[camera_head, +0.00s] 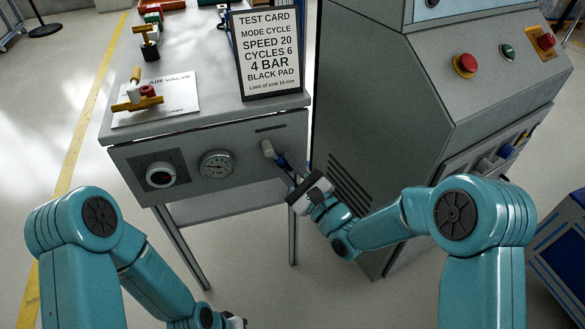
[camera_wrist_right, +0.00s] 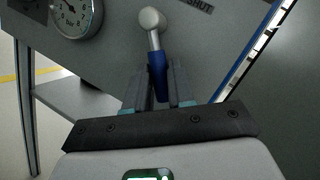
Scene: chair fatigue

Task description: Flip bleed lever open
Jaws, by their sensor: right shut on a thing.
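The bleed lever (camera_head: 268,149) is on the right part of the bench's grey front panel. It has a pale round pivot and a blue handle (camera_wrist_right: 157,66). In the right wrist view the handle points down from the pivot (camera_wrist_right: 152,18), tilted slightly. My right gripper (camera_head: 288,170) is shut on the blue handle, whose lower end is between the two fingers (camera_wrist_right: 160,87). A printed label ending in "SHUT" (camera_wrist_right: 198,5) is to the upper right of the pivot. My left gripper (camera_head: 236,322) barely shows at the bottom edge; its fingers are hidden.
A gauge (camera_head: 217,165) and a black-framed dial (camera_head: 160,175) are on the panel left of the lever. A test card (camera_head: 268,55) stands on the bench top beside a valve plate (camera_head: 168,98). A grey cabinet (camera_head: 385,90) stands close on the right.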

